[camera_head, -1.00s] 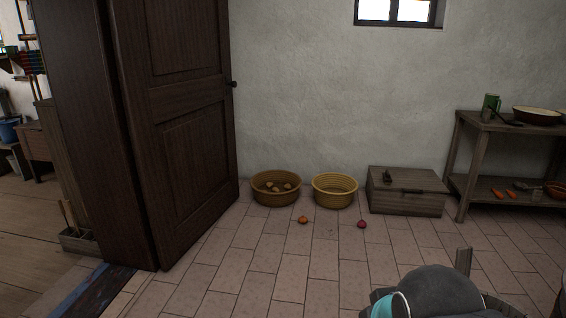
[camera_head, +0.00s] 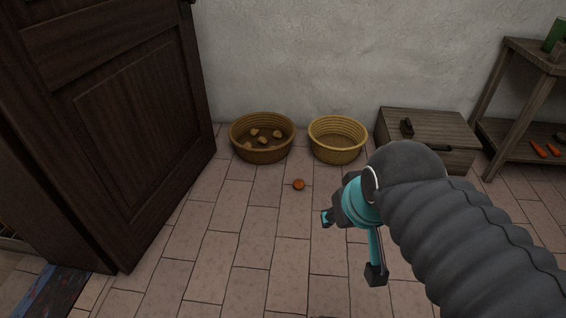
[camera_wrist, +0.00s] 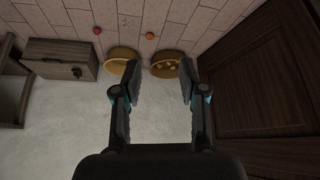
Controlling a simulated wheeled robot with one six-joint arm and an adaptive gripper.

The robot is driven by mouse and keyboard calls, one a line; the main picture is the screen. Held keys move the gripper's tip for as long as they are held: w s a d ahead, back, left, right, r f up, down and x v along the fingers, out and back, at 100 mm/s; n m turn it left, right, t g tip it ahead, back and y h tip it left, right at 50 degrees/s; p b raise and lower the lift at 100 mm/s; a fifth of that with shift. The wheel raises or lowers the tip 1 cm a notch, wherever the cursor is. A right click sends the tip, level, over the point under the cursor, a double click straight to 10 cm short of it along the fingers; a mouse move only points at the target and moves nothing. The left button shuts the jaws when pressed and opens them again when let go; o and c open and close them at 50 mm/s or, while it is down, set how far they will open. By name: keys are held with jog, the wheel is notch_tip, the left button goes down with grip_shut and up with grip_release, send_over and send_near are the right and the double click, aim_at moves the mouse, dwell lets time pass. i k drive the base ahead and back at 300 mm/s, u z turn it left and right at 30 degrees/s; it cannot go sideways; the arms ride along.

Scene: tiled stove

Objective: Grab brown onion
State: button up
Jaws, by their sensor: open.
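The brown onion (camera_head: 299,184), small and orange-brown, lies on the tiled floor in front of the two baskets. It also shows in the upside-down wrist view (camera_wrist: 150,36), beyond my fingertips. My gripper (camera_head: 350,246) is open and empty, its fingers wide apart in the wrist view (camera_wrist: 160,72). In the head view it appears to the right of and below the onion, apart from it. A red onion (camera_wrist: 97,30) lies on the floor in the wrist view; my arm hides it in the head view.
A brown basket (camera_head: 234,143) with several potatoes and an empty yellow basket (camera_head: 337,154) stand by the wall. A wooden box (camera_head: 440,125) and a shelf with carrots (camera_head: 546,149) are at the right. A dark door (camera_head: 130,110) stands at the left. Floor around the onion is clear.

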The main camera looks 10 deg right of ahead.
aim_at(298, 185)
jog(key=u, duration=0.25)
jog(key=i, duration=1.45)
jog(key=u, duration=0.3)
